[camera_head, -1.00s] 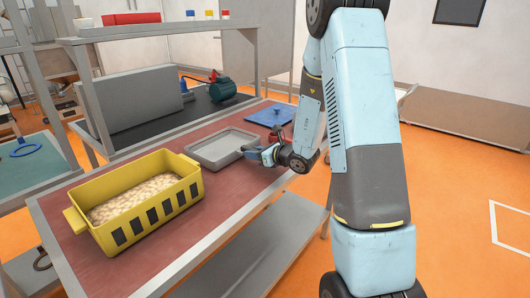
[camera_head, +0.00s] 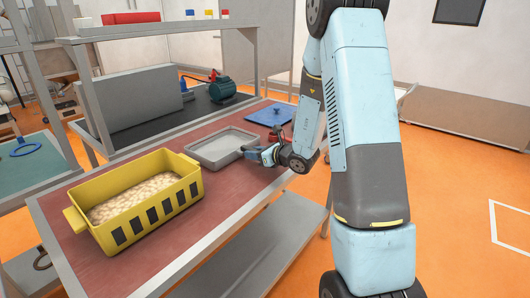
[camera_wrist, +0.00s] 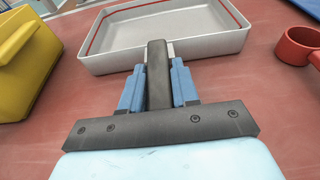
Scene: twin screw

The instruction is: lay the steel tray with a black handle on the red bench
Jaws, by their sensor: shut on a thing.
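The steel tray (camera_head: 222,148) lies on the red bench (camera_head: 165,238), right of the yellow crate in the head view. In the wrist view the tray (camera_wrist: 120,62) sits just ahead of my gripper, its base appearing to be on the bench top (camera_wrist: 40,150). Its black handle (camera_wrist: 158,75) points toward me. My gripper (camera_wrist: 158,88) is shut on this handle, with a blue finger on each side. In the head view my gripper (camera_head: 256,153) is low over the bench, at the tray's near right side, and the handle is mostly hidden.
A yellow crate (camera_head: 145,222) of pale pieces stands left of the tray. A red mug (camera_wrist: 298,46) is close on the right, and a blue flat object (camera_head: 268,116) lies behind. A grey-framed shelf with a green motor (camera_head: 222,90) stands behind the bench.

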